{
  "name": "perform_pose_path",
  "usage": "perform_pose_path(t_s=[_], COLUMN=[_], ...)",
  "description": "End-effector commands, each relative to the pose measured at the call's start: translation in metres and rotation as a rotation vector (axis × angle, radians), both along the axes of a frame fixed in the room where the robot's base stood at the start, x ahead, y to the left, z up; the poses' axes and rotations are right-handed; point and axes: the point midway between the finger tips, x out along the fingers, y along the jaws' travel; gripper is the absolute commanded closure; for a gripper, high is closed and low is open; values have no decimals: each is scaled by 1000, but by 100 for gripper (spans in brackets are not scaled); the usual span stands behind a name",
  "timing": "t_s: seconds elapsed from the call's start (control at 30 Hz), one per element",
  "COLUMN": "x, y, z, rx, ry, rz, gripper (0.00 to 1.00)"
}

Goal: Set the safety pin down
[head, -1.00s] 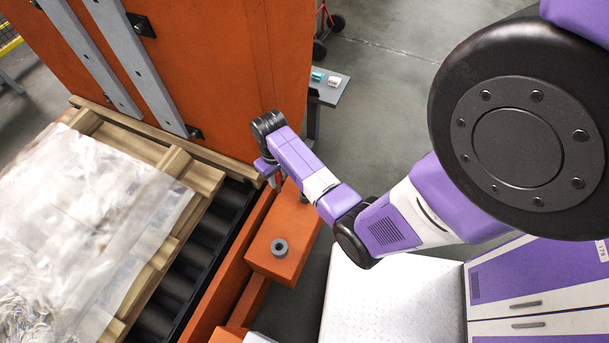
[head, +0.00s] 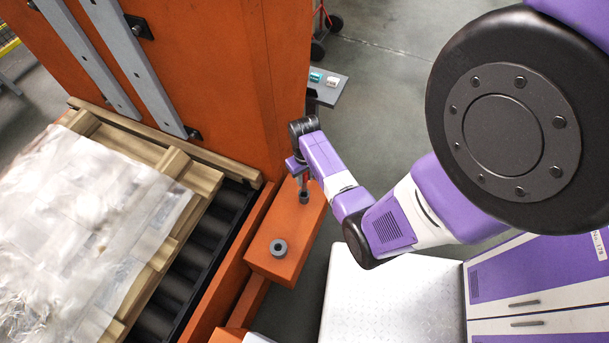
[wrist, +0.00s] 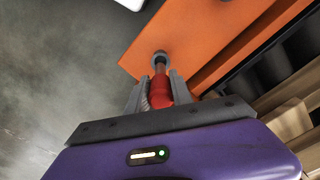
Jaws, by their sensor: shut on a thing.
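The safety pin (wrist: 161,92) has a red grip and a thin shaft. My gripper (wrist: 158,82) is shut on the red grip, with a grey finger on each side. The shaft points away from the gripper, and its far end meets a grey collar (wrist: 160,57) on the orange beam. I cannot tell whether the tip is inside the collar or just above it. In the head view my gripper (head: 302,181) is over the far end of the orange beam, right above a grey collar (head: 304,198). The pin is hard to make out there.
A second grey collar (head: 279,247) stands on the nearer part of the orange beam (head: 262,262). A wooden pallet (head: 200,180) with a plastic-wrapped load (head: 80,215) lies on black rollers to the left. A tall orange panel (head: 220,90) rises behind. A small grey shelf (head: 328,93) holds small items.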

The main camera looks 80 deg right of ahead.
Motion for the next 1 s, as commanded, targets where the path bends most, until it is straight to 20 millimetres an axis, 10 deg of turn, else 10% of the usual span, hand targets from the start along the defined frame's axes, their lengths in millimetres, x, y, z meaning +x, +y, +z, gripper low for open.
perform_pose_path(t_s=[1.0], x=[0], y=[0], z=[-75], rx=[0], ry=[0], rz=[0], gripper=[100])
